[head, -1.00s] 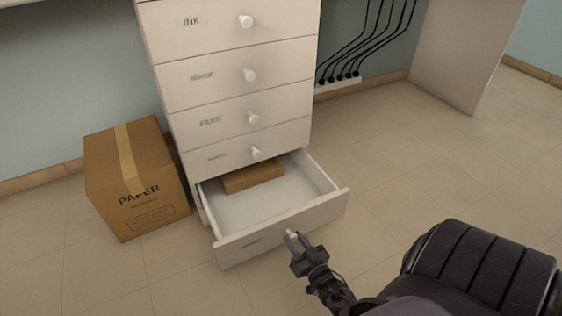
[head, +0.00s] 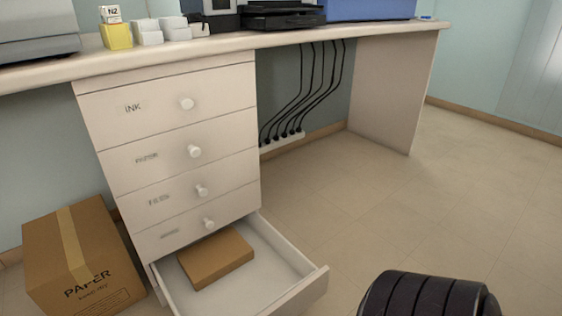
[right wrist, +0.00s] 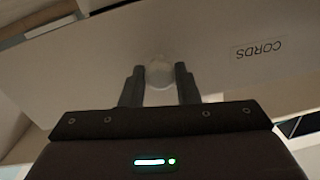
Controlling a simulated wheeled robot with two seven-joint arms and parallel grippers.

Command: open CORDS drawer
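The bottom drawer (head: 290,287) of the white cabinet is pulled out in the head view. A flat brown box (head: 215,257) lies inside. The drawer's front is mostly cut off by the frame's lower edge. In the right wrist view, its front (right wrist: 215,60) carries an upside-down CORDS label (right wrist: 257,49). My right gripper is out of the head view. My left gripper is not in view.
Several shut drawers are above, the top one labelled INK (head: 132,108). A cardboard PAPER box (head: 80,260) stands on the floor at left. A power strip (head: 283,142) with black cords is behind. Floor (head: 390,200) at right is clear.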

